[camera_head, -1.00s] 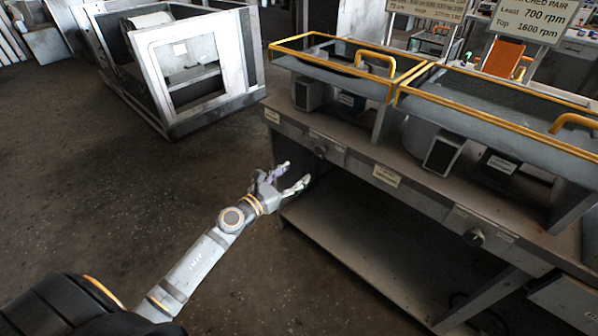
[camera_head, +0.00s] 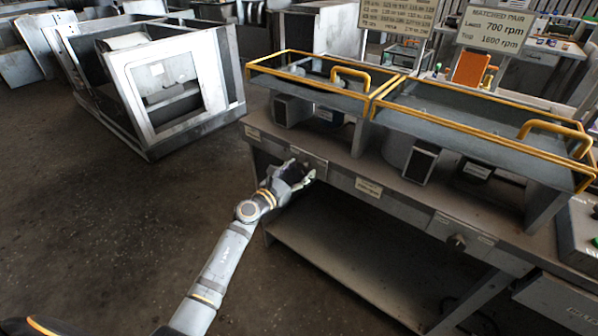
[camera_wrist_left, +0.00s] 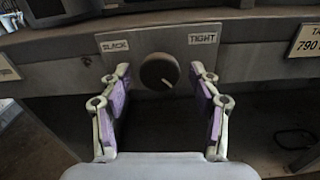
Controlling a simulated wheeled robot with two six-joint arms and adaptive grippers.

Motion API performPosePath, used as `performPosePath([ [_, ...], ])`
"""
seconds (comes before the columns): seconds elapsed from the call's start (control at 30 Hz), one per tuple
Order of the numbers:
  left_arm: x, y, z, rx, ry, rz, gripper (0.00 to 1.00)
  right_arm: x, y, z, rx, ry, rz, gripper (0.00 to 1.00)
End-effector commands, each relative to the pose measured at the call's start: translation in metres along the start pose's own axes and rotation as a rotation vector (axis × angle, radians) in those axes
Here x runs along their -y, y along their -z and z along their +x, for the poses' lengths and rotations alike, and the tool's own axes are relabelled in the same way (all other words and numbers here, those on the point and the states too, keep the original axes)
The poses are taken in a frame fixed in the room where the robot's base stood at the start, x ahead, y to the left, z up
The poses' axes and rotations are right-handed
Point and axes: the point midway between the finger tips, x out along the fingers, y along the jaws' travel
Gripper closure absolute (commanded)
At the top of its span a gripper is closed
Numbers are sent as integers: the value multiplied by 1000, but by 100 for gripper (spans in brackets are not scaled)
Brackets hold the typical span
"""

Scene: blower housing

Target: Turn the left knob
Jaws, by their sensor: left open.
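The left knob (camera_wrist_left: 159,71) is a dark round dial with a white mark pointing to its lower right. It sits on the bench's front panel between a SLACK label (camera_wrist_left: 115,46) and a TIGHT label (camera_wrist_left: 202,38). My left gripper (camera_head: 301,170) is open in front of it, at the bench front in the head view. In the wrist view its two purple-padded fingers stand left and right of the knob with gaps, and nothing is held. In the head view the hand partly hides the knob. My right gripper is not in view.
A second knob (camera_head: 457,241) is farther right on the bench front. Yellow-railed housings (camera_head: 310,82) stand on top, with signs (camera_head: 494,30) behind. A lower shelf (camera_head: 345,262) juts out beneath. The floor at left is open up to a white-framed cabinet (camera_head: 180,85).

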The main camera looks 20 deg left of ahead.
Motion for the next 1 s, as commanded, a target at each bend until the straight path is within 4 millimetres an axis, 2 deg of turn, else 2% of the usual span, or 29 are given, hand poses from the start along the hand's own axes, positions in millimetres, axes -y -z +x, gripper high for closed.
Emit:
performPosePath([
  [0.13, 0, 0, 0, 0, 0, 0, 37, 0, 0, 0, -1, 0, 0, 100],
  [0.53, 0, 0, 0, 0, 0, 0, 92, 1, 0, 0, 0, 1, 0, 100],
  [0.77, 0, -1, 0, -1, 0, -19, 92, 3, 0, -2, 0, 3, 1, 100],
  [1.0, 0, -2, -1, -1, 0, -130, 92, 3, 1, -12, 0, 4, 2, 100],
])
